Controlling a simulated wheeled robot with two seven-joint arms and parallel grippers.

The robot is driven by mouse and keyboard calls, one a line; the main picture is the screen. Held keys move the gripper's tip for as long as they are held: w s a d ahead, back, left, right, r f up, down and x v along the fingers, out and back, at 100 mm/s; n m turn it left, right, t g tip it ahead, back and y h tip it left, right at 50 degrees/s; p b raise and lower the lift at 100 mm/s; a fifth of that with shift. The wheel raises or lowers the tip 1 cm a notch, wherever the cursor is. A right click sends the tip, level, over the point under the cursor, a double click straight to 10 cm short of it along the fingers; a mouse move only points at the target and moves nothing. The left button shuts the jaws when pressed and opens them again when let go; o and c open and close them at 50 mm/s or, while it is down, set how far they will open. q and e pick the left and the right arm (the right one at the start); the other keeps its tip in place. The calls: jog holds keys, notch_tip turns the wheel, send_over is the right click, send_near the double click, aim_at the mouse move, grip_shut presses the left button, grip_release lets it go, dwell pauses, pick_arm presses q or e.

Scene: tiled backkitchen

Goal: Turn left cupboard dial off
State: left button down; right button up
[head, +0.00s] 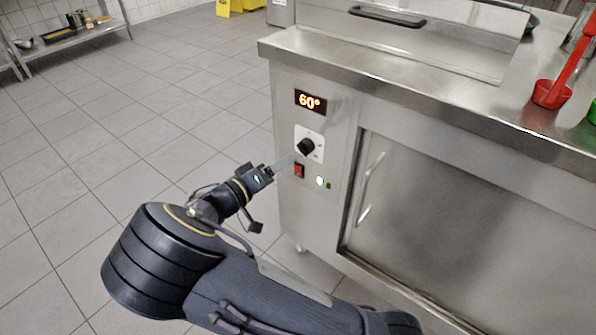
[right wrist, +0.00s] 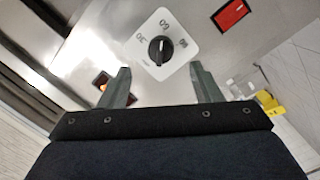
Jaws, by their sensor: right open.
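My right gripper (head: 286,160) is in front of the panel, at the dial's lower left. In the right wrist view the dial (right wrist: 159,50) shows beyond and between the two open fingers (right wrist: 162,80), with number marks around it. The fingers hold nothing; whether they touch the panel is unclear. My left gripper is not in view.
The cupboard's sliding door with a handle (head: 370,185) is to the right. A red ladle or cup (head: 551,94) stands on the worktop. Tiled floor is clear on the left.

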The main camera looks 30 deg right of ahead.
aim_at(305, 148)
jog(key=x, duration=0.2)
jog(key=b+x, duration=0.1)
jog(key=x, duration=0.4)
jog(key=shift+w+d+r+b, duration=0.1)
jog(key=shift+w+d+b, duration=0.05)
jog(key=shift+w+b, duration=0.2)
jog(key=c, duration=1)
